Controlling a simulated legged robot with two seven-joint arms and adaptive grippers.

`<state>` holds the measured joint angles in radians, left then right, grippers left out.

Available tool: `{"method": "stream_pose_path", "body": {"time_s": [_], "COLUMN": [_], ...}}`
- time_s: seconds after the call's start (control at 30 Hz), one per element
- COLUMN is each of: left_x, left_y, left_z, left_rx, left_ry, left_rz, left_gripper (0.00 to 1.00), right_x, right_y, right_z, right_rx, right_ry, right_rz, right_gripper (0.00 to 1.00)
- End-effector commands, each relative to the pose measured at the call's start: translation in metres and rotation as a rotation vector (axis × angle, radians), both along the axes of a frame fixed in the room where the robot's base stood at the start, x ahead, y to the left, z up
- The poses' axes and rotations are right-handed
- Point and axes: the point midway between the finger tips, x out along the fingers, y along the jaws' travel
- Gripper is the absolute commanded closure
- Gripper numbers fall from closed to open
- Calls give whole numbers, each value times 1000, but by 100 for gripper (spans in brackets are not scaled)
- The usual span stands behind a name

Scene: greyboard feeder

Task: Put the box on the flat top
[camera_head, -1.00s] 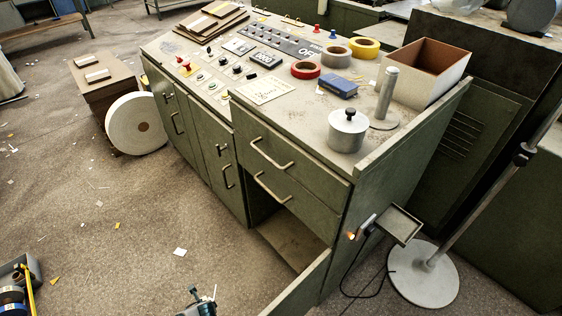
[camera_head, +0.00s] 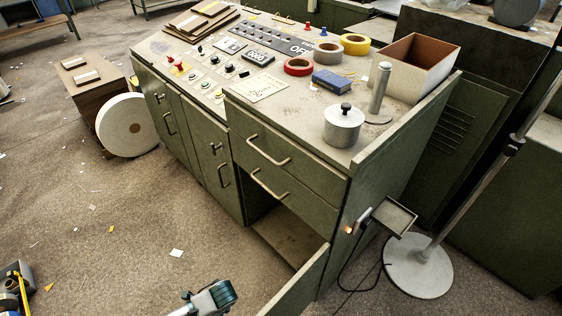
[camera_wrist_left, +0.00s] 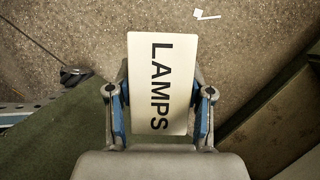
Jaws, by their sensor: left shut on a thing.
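A white box (camera_wrist_left: 163,80) with the word LAMPS on its face is held between the blue-padded fingers of my left gripper (camera_wrist_left: 163,118) in the left wrist view. In the head view my left gripper (camera_head: 210,298) shows at the bottom edge, low in front of the green cabinet; I cannot make out the white box there. The cabinet's flat top (camera_head: 287,112) is above and beyond the gripper, with a bare patch near its front edge.
On the top stand a lidded metal pot (camera_head: 342,126), a metal post (camera_head: 380,90), a blue box (camera_head: 333,82), tape rolls (camera_head: 298,67) and an open brown-lined box (camera_head: 432,74). An open door (camera_head: 300,285) juts out below. A stand (camera_head: 418,266) is at the right.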

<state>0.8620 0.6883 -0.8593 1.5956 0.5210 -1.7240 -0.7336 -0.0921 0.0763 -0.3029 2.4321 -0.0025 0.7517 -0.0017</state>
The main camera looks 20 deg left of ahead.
Motion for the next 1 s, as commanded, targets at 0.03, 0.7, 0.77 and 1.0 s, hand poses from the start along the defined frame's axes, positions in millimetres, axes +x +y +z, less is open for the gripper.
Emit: {"method": "stream_pose_path", "body": {"time_s": [0.03, 0.7, 0.77, 1.0], "left_x": [1, -6, -7, -12], "left_y": [-9, -79, -90, -125], "left_z": [14, 167, 188, 253], "left_rx": [-5, -2, -3, -3], "left_ry": [-3, -4, -3, 4], "left_rz": [58, 787, 888, 1222], "left_gripper": [87, 87, 87, 87], "right_x": [0, 0, 0, 0], "right_y": [-1, 0, 0, -1], "right_z": [0, 0, 0, 0], "right_rx": [1, 0, 0, 1], "right_ry": [0, 0, -1, -1], "right_rz": [0, 0, 0, -1], "right_gripper": [60, 60, 60, 60]}}
